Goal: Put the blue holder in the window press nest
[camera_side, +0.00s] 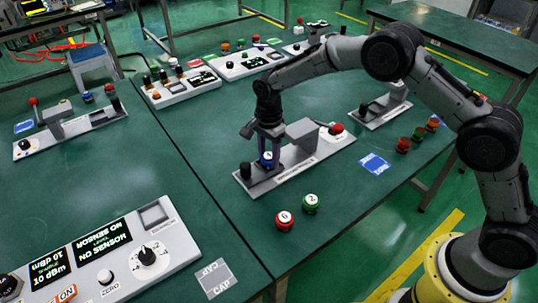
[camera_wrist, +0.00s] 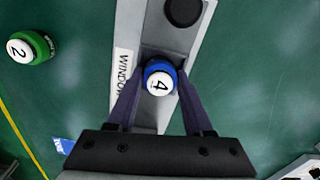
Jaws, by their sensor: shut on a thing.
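The blue holder (camera_wrist: 159,76), with a white top marked 4, is between the fingertips of my gripper (camera_wrist: 160,98) in the wrist view. My gripper is shut on it. In the side view the blue holder (camera_side: 266,159) shows between the fingers of my gripper (camera_side: 267,152), low over the window press (camera_side: 296,158). The press is a grey fixture on a light base with a dark round knob (camera_side: 245,170) at its left end. In the wrist view the holder lies over the press base (camera_wrist: 150,118). The nest is hidden under it, and I cannot tell whether the holder touches it.
A red holder (camera_side: 284,221) and a green holder (camera_side: 310,203) stand in front of the press. Several coloured holders (camera_side: 403,145) stand to the right, near a blue label (camera_side: 374,164). A large meter panel (camera_side: 100,262) fills the front left.

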